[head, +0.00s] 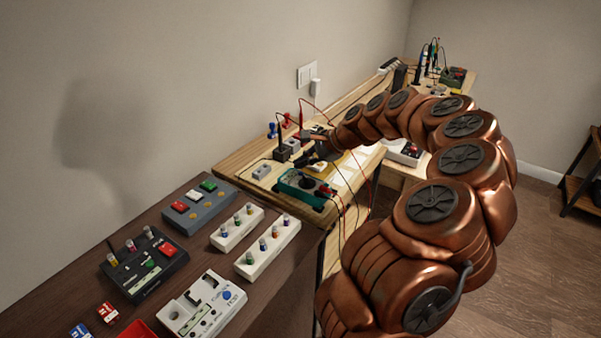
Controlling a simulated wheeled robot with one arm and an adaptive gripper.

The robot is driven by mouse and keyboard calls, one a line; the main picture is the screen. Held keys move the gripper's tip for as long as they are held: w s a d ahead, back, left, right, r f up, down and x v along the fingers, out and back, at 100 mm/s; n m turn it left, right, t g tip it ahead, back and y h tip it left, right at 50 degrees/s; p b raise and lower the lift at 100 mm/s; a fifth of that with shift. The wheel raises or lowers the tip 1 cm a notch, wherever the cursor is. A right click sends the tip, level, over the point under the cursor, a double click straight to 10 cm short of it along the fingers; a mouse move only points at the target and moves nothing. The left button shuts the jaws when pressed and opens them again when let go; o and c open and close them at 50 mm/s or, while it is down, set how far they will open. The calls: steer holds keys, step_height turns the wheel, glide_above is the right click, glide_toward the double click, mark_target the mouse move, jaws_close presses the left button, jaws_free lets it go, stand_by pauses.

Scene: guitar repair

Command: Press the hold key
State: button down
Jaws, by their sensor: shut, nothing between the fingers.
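A teal-edged device that looks like a multimeter (284,188) lies on the light wooden bench, with a dark round dial and thin red and black leads. A hold key cannot be made out on it at this size. My gripper (304,160) is a small dark shape at the end of my copper-coloured arm, just behind the device in the picture. It is shut with nothing held. Whether it touches anything is too small to tell.
A small grey box (261,172) and a black box (283,154) stand near my gripper. Red and black leads hang over the bench's front edge. A dark table (95,240) in front carries effect pedals, including a white pedal (203,304). Open floor lies to the right.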

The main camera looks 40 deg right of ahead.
mark_target(302, 173)
steer(key=shift+f, duration=0.1)
steer(key=shift+f, duration=0.3)
steer(key=shift+f+b, duration=0.4)
steer(key=shift+f, duration=0.05)
stand_by(0.7)
stand_by(0.4)
steer(key=shift+r+p, duration=0.45)
steer(key=shift+r, duration=0.45)
steer(key=shift+r+p, duration=1.15)
steer(key=shift+r, duration=1.35)
